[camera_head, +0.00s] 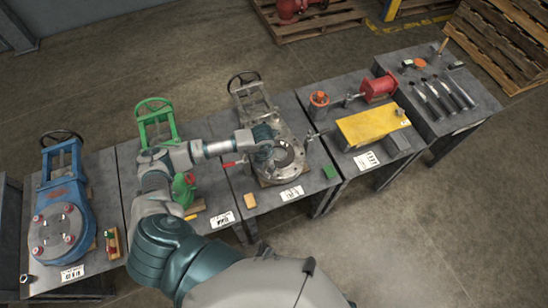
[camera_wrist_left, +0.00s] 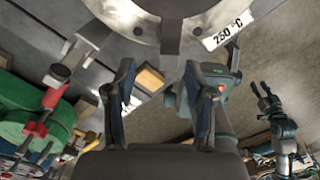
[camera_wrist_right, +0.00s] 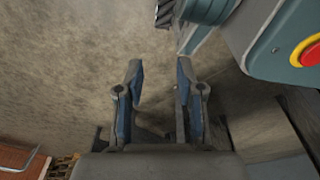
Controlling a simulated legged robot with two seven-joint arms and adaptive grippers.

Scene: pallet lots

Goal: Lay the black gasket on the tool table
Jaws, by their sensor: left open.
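My left gripper (camera_head: 268,150) hangs over the left edge of the grey metal flange (camera_head: 299,162) on the middle table. In the left wrist view its two fingers (camera_wrist_left: 158,82) stand apart with nothing between them, and the flange ring (camera_wrist_left: 172,42) shows beyond them. A dark ring (camera_head: 285,153) shows inside the flange; I cannot tell whether it is the black gasket. The tool table (camera_head: 480,104) is at the far right, with several tools and an orange ring (camera_head: 419,63) on it. My right gripper (camera_wrist_right: 158,85) is open and empty over bare floor; it is outside the head view.
A blue valve (camera_head: 62,205) and a green valve (camera_head: 155,118) stand on the tables to the left. A yellow block (camera_head: 372,126) and a red part (camera_head: 378,87) lie between the flange and the tool table. The floor in front is clear.

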